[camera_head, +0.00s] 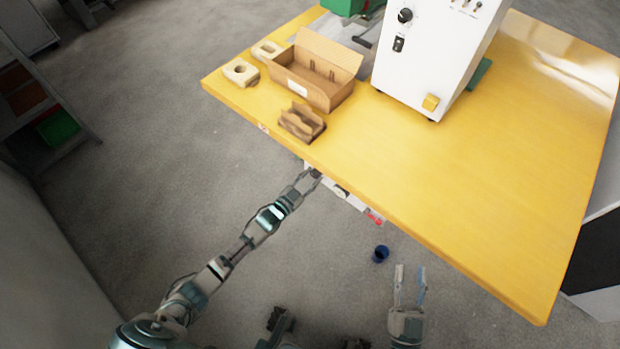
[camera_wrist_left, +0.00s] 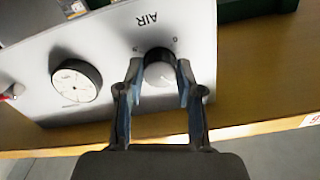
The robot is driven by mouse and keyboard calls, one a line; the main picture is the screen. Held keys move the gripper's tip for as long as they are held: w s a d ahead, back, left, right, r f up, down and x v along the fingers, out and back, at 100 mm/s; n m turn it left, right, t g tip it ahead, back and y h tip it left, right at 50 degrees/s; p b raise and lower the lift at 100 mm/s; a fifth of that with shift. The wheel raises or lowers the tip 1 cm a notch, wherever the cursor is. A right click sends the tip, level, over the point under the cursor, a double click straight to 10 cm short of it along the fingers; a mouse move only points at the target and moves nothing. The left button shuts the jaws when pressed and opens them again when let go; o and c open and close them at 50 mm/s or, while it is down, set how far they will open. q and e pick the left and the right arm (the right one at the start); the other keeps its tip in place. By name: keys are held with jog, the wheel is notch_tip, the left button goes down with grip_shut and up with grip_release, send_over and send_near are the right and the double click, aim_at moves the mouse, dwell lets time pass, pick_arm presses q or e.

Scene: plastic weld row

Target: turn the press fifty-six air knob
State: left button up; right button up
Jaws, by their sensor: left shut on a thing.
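The air knob (camera_wrist_left: 159,72) is a round dark knob with a pale face, set on a grey panel (camera_wrist_left: 110,30) under the printed word AIR. My left gripper (camera_wrist_left: 159,85) has its fingers on both sides of the knob and is shut on it. In the head view my left gripper (camera_head: 311,176) reaches the front edge of the yellow table, and the knob is hidden there. My right gripper (camera_head: 410,275) is open and empty, in front of the table at lower right.
A round gauge (camera_wrist_left: 76,83) sits beside the knob on the panel. On the yellow table (camera_head: 480,170) are a cardboard box (camera_head: 330,92), a smaller cardboard holder (camera_head: 302,122), two beige blocks (camera_head: 240,72) and a white machine (camera_head: 425,50). A blue cup-like object (camera_head: 381,254) is below the table edge.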

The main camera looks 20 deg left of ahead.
pick_arm(q)
jog(key=m, duration=0.2)
jog(key=shift+f+m+p, duration=0.1)
jog(key=shift+m+p, duration=0.2)
jog(key=shift+m, duration=0.1)
jog(key=m, duration=0.2)
jog(key=shift+s+f+m, duration=0.1)
jog(key=shift+m, duration=0.3)
jog(key=m, duration=0.5)
jog(key=shift+f+m, duration=0.15)
jog(key=shift+m, duration=0.25)
jog(key=shift+s+m, duration=0.1)
jog(key=shift+m, duration=0.4)
pick_arm(e)
jog(key=shift+w+f+g, duration=0.2)
jog(key=shift+f+g, duration=0.3)
jog(key=shift+f, duration=0.1)
jog(key=shift+w+f+g, duration=0.15)
jog(key=shift+f+g, duration=0.35)
jog(key=shift+f, duration=0.1)
pick_arm(q)
jog(key=shift+d, duration=0.1)
jog(key=o, duration=1)
jog(key=shift+c, duration=0.2)
jog(key=shift+o, duration=1)
